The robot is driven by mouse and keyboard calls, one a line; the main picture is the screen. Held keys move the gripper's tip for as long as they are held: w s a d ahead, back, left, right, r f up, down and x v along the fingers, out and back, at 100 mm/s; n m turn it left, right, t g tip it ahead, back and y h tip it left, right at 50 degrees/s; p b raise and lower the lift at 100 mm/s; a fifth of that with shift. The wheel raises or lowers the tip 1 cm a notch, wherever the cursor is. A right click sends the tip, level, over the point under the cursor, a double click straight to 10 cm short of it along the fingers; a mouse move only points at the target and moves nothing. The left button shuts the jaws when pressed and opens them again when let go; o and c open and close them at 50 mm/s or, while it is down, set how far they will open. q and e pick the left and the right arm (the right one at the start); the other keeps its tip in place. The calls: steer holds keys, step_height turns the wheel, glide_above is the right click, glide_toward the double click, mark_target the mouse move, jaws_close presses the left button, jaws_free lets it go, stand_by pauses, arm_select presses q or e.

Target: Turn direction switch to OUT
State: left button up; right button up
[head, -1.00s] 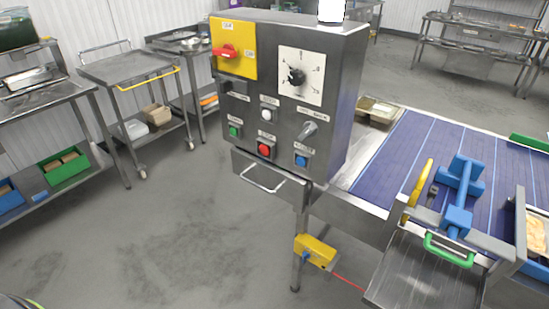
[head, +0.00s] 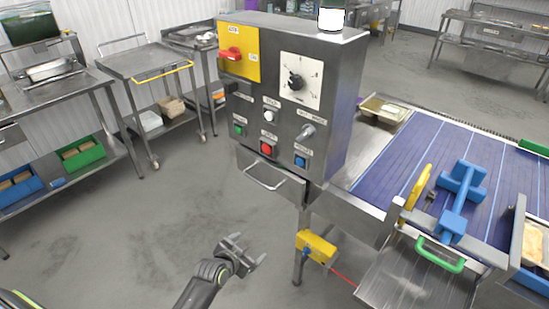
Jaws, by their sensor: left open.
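The grey control box (head: 345,75) stands in the middle of the head view. Its direction switch appears to be the grey lever knob (head: 306,132) at the right of the panel, under a small label too blurred to read. The knob is tilted, its end pointing up and right. My left gripper (head: 253,258) is low in front of the box, over the floor, below and left of the knob. It is open and empty, well apart from the panel. My right gripper is not in view.
The panel also bears a red rotary switch (head: 231,54), a black dial (head: 295,82), and green, white, red and blue buttons. A drawer handle (head: 264,178) juts out below. A blue conveyor (head: 400,155) lies right. Floor in front is clear.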

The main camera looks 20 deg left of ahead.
arm_select(q)
steer(key=w+d+r+m+t+h+p, duration=0.1)
steer(key=w+d+r+m+t, duration=0.1)
steer(key=r, duration=0.8)
steer(key=w+d+r+m+t+h, duration=0.1)
steer(key=w+d+r+t, duration=0.15)
steer(key=r, duration=0.75)
steer(key=m+t+h+p, duration=0.1)
steer(key=m+h, duration=0.2)
steer(key=m, duration=0.1)
glide_toward(302, 137)
steer(key=b+x, duration=0.1)
steer(key=x, duration=0.8)
steer(key=shift+w+d+b, duration=0.2)
steer(key=shift+w+b, duration=0.15)
steer(key=shift+b, duration=0.05)
steer(key=shift+r, duration=0.1)
steer(key=shift+c, duration=0.4)
jaws_close()
steer(key=shift+n, duration=0.3)
